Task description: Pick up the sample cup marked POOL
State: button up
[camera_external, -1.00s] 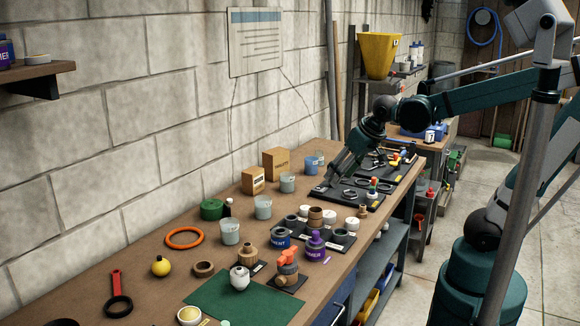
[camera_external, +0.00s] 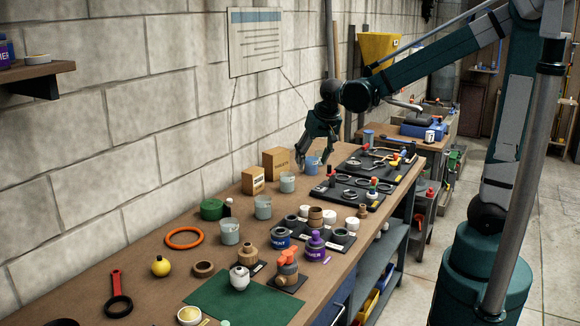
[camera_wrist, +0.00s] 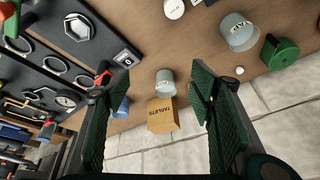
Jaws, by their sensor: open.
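My gripper (camera_external: 312,160) is open and empty, fingers pointing down at the back of the workbench. In the external view its fingers overlap a blue cup (camera_external: 311,168); I cannot tell how high they are above it. In the wrist view the blue cup (camera_wrist: 123,108) is partly hidden by the left finger. A pale grey cup (camera_wrist: 165,85) shows between the fingers (camera_wrist: 153,82); it also stands in the external view (camera_external: 287,183). Two more pale cups stand nearer the front (camera_external: 263,208) (camera_external: 229,233). I cannot read POOL on any cup.
A cardboard box marked TABLETS (camera_wrist: 161,117) stands against the wall beside the grey cup, with a second box (camera_external: 252,181) nearby. Black trays of rings and tools (camera_external: 348,196) lie to the right. A green roll (camera_external: 211,210) and orange ring (camera_external: 184,238) lie nearer the front.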

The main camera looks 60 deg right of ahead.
jog(key=w+d+f+m+g+p, duration=0.1)
jog(key=w+d+f+m+p, duration=0.15)
jog(key=w, duration=0.55)
jog(key=m+g+h+p, duration=0.1)
jog(key=m+h+p, duration=0.1)
jog(key=m+p, duration=0.25)
send_over(287, 183)
notch_tip(287, 183, down, 6)
jog(key=r+n, duration=0.1)
jog(key=shift+w+f+m+g+p, duration=0.2)
jog(key=shift+w+f, duration=0.1)
jog(key=shift+f, duration=0.25)
jog(key=shift+w+f+m+g+p, duration=0.15)
jog(key=shift+w+f, duration=0.15)
jog(key=shift+f, duration=0.2)
jog(key=shift+f, duration=0.15)
jog(key=shift+x, duration=1.15)
jog(key=shift+f, duration=0.1)
jog(key=shift+b+x, duration=0.3)
jog(key=shift+x, duration=2.2)
jog(key=shift+s, duration=0.15)
